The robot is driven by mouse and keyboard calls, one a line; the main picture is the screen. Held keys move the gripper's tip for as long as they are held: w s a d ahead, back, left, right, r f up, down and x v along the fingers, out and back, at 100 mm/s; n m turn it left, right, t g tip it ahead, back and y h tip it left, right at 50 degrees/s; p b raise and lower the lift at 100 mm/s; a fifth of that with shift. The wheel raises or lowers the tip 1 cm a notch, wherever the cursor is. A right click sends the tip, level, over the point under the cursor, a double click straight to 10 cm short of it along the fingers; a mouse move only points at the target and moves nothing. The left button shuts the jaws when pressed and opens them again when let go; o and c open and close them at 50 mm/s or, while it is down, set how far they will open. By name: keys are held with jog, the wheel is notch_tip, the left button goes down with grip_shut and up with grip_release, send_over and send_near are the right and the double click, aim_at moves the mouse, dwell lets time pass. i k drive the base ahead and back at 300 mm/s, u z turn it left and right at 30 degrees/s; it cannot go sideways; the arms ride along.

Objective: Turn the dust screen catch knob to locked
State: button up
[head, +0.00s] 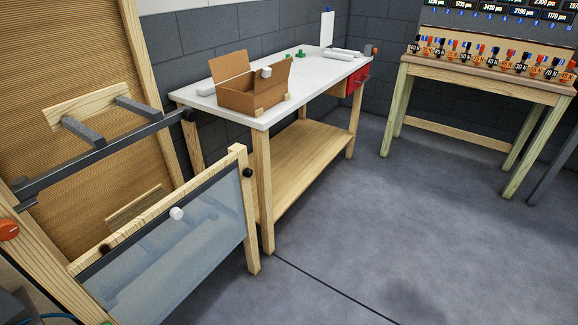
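A translucent dust screen (172,262) with a dark top rail stands upright in front of a wooden frame (237,160) at the lower left of the head view. A small white knob (177,213) sits near the screen's top edge. A black knob (248,173) is on the frame's right post, and another dark knob (106,248) is at the left of the top rail. An orange-red knob (9,229) is on a wooden post at the far left edge. I cannot tell which is the catch knob, or its setting. My gripper is not in view.
A dark bar (100,155) crosses above the screen. A white-topped workbench (290,85) with an open cardboard box (250,101) stands behind it. Another wooden table (480,81) with rows of small coloured items stands at the back right. The grey floor at the right is clear.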

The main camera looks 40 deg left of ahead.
aim_at(247, 172)
jog(key=u, duration=0.15)
jog(key=i, duration=0.6)
jog(key=u, duration=0.9)
jog(key=i, duration=0.35)
jog(key=u, duration=0.4)
